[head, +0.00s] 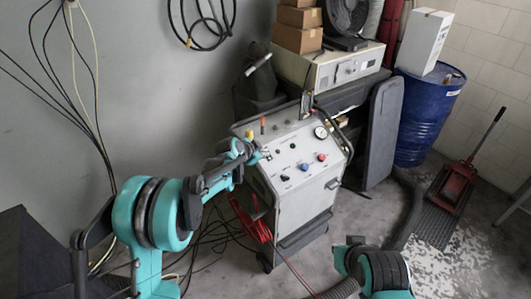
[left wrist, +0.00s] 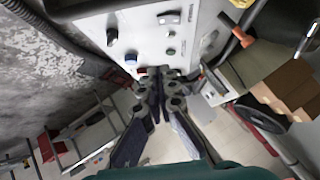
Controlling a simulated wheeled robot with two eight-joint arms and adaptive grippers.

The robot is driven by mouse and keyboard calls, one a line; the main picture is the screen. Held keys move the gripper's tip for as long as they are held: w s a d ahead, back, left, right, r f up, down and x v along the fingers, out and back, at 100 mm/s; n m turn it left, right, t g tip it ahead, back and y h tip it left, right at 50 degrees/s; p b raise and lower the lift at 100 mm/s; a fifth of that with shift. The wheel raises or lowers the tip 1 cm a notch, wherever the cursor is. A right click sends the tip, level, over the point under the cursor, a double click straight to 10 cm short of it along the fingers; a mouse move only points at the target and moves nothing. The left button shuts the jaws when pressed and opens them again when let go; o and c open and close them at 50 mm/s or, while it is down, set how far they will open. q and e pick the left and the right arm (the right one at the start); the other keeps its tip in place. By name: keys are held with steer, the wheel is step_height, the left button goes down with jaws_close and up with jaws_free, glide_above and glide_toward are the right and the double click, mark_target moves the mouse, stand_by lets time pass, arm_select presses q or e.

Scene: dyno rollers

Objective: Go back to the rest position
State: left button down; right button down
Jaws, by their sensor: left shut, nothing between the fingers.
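My left arm comes in from the left, and its gripper (head: 255,154) is at the left edge of the control panel (head: 298,155) of a grey wheeled machine. In the left wrist view the two fingers of this gripper (left wrist: 158,74) are together with nothing between them, and their tips overlap the edge of the panel (left wrist: 140,35). I cannot tell whether they touch it. The panel carries a blue knob, a red knob and a round gauge. Part of my right arm shows at the bottom right of the head view; its gripper is out of view.
A blue barrel (head: 428,115) with a white box on top stands at the back right. Cardboard boxes (head: 298,25) and a fan sit behind the machine. Cables hang on the left wall and lie across the floor.

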stand_by(0.4)
arm_select(q)
steer(key=s+a+r+n+y+b, duration=0.1)
steer(key=s+a+r+n, duration=0.25)
steer(key=s, duration=0.65)
steer(key=s+a+r+n+y+b, duration=0.1)
steer(key=s+a+r+n+b, duration=0.3)
steer(key=s, duration=0.6)
steer(key=s+a+f+n+y, duration=0.1)
steer(key=s+a+f+n, duration=0.1)
steer(key=s, duration=0.9)
steer(key=s+a+f+n+g+y, duration=0.1)
steer(key=s+a+f+n+y, duration=0.1)
steer(key=s+a, duration=0.4)
steer(key=s+f+n, duration=0.1)
steer(key=s+f, duration=0.1)
steer(key=s, duration=0.2)
steer(key=shift+s+f+g, duration=0.25)
steer(key=shift+s+g, duration=0.05)
steer(key=shift+s, duration=0.1)
